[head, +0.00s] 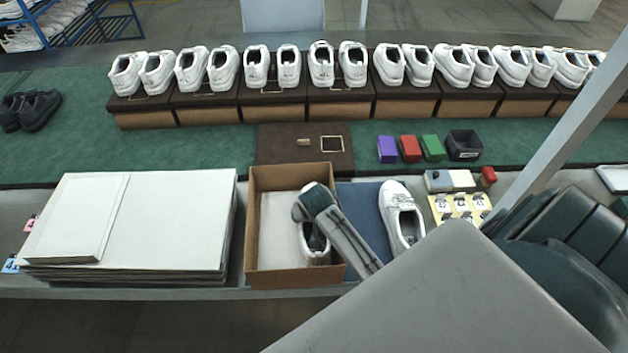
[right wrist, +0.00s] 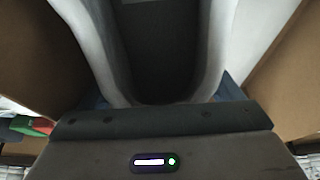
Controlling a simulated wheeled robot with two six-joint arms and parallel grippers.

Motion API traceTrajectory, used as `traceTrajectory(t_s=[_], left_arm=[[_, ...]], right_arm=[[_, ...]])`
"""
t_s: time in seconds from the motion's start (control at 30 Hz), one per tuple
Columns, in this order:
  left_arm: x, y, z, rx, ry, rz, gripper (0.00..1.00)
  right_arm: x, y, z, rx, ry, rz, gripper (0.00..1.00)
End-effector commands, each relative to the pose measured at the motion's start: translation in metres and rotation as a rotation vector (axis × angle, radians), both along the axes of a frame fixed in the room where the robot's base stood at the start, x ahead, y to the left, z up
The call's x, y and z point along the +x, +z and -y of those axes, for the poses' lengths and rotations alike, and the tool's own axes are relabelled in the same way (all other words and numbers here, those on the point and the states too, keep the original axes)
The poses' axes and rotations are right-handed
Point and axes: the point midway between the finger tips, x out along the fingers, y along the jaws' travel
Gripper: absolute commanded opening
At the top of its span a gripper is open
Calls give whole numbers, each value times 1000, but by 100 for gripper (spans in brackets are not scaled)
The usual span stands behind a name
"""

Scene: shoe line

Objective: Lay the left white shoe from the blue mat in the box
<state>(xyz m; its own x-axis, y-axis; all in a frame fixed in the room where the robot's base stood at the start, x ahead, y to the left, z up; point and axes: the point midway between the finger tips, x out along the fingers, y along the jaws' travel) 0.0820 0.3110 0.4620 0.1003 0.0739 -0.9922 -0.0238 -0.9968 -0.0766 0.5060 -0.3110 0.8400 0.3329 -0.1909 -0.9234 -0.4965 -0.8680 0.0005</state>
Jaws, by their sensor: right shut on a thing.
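The left white shoe (head: 316,256) is in or just above the open brown box (head: 255,268), toward its right side. My right gripper (head: 312,207) comes in from the right over the box wall and is shut on this shoe, hiding its middle. In the right wrist view the dark opening and pale rim of the shoe (right wrist: 215,50) fill the middle, with cardboard walls on both sides. I cannot tell whether its sole touches the box floor. The other white shoe (head: 402,222) lies on the blue mat (head: 362,205). My left gripper is not in view.
White paper sheets (head: 170,240) are stacked left of the box. A dark brown lid (head: 285,150) lies behind it. Small coloured blocks (head: 410,149) and a black bin (head: 464,145) stand at the back right. A row of white shoes on boxes (head: 340,97) lines the rear.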

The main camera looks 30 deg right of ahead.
Motion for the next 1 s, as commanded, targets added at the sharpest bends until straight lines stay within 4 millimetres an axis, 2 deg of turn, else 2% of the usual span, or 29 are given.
traceTrajectory(t_s=[0.17,0.2,0.23,0.57,0.77,1.0], left_arm=[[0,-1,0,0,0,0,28],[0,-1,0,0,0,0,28],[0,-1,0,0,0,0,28],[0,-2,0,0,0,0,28],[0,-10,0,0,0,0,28],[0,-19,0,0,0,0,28]], right_arm=[[0,-3,0,0,0,0,53],[0,-2,0,0,0,1,94],[0,-2,0,0,0,1,100],[-2,1,-1,0,0,0,100],[-10,26,-7,0,1,4,100],[-26,69,-16,0,-1,3,100]])
